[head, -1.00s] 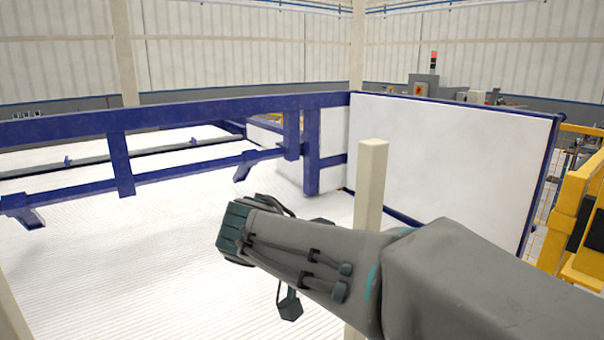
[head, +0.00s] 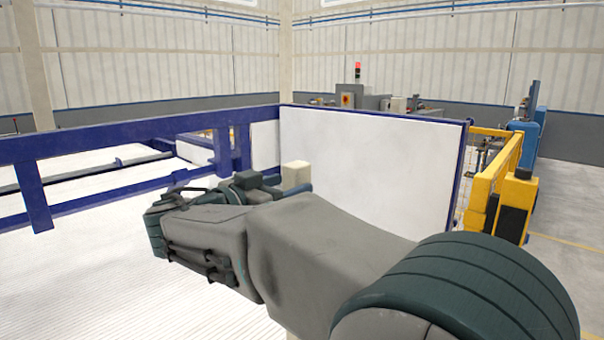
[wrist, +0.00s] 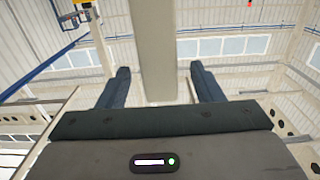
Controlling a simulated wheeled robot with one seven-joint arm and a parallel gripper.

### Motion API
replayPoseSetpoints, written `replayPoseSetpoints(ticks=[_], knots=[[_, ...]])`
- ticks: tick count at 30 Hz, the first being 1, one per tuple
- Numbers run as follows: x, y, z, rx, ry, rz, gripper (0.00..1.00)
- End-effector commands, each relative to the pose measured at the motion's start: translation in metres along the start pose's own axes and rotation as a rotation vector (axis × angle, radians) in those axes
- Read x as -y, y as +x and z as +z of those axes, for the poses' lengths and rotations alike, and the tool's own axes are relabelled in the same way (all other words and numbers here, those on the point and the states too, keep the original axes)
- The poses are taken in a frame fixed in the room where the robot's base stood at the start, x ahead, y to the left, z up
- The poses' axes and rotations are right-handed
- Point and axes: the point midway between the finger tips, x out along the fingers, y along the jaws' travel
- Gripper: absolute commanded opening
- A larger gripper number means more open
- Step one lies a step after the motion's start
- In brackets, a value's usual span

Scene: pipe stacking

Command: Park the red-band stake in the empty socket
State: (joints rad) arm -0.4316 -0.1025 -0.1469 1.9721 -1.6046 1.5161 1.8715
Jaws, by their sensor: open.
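A pale beige square post (head: 296,174) stands upright beyond my arm in the head view, and only its top shows well. No red band shows on it, so I cannot tell if it is the red-band stake. In the wrist view the post (wrist: 155,50) rises between the two dark fingers of my gripper (wrist: 161,82), with a gap on each side. My gripper is open. In the head view my gripper (head: 298,189) is at the post, a little below its top, partly hidden by my arm. The empty socket is not in view.
A blue rail fence (head: 130,145) runs across the left and back. A large white panel (head: 370,155) stands behind the post. A yellow frame (head: 497,185) is at the right. The ribbed white floor (head: 80,280) at the left looks clear.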

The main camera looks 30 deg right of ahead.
Motion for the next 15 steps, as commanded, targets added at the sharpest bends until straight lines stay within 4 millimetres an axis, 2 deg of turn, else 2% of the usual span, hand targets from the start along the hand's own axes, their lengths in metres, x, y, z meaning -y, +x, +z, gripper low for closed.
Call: replayPoseSetpoints(ticks=[1,6,10,15], knots=[[0.0,0.01,-0.003,0.0,-0.002,0.002,0.6],[0.0,0.035,-0.002,0.0,-0.001,0.002,0.6],[0.0,0.047,-0.001,0.001,0.0,0.001,0.6],[0.001,0.052,0.0,0.001,0.0,-0.002,0.6]])
